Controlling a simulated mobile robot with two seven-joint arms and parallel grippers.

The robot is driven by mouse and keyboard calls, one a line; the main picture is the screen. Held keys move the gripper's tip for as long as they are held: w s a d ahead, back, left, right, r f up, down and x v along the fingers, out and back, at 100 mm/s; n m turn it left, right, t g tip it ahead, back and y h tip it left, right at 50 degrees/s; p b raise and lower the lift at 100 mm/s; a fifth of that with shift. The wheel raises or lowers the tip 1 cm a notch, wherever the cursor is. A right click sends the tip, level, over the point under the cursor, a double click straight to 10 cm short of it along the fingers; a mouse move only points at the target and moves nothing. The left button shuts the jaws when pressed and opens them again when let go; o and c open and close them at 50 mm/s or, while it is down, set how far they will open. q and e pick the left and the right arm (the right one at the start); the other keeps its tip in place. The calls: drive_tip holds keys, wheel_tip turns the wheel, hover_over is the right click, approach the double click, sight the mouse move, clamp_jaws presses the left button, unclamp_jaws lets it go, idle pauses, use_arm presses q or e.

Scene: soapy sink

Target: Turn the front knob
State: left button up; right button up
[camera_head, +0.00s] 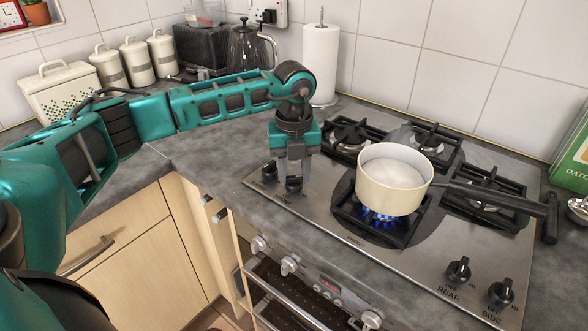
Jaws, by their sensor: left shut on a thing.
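My left gripper (293,172) points down at the left end of the steel hob (400,262), its fingers shut around a black knob (294,185). The fingers partly hide this knob, and its label cannot be read. A second black knob (268,170) sits just left of it. Blue flames (377,215) burn at the front burner, under a cream pan (392,190) of whitish contents. The pan's dark handle (490,196) points right. My right gripper is not in view.
Knobs marked REAR (458,269) and SIDE (501,292) stand at the hob's front right. A paper towel roll (320,63), kettle (247,47) and toaster (201,47) stand behind my left arm. The grey worktop (215,180) left of the hob is clear.

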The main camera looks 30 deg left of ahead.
use_arm(q)
drive_tip(key=shift+c, duration=0.8)
drive_tip(key=shift+m, duration=0.3)
drive_tip(key=m+b, duration=0.1)
drive_tip(key=m, duration=0.4)
drive_tip(key=m+b, duration=0.1)
drive_tip(key=m, duration=0.6)
drive_tip(key=shift+m, duration=0.3)
drive_tip(key=m+b, duration=0.1)
drive_tip(key=m, duration=0.2)
drive_tip(key=shift+m, duration=0.4)
drive_tip(key=m, duration=0.3)
drive_tip(key=shift+m+b, duration=0.3)
drive_tip(key=m+b, duration=0.1)
drive_tip(key=m, duration=0.5)
drive_tip(key=shift+m, duration=0.4)
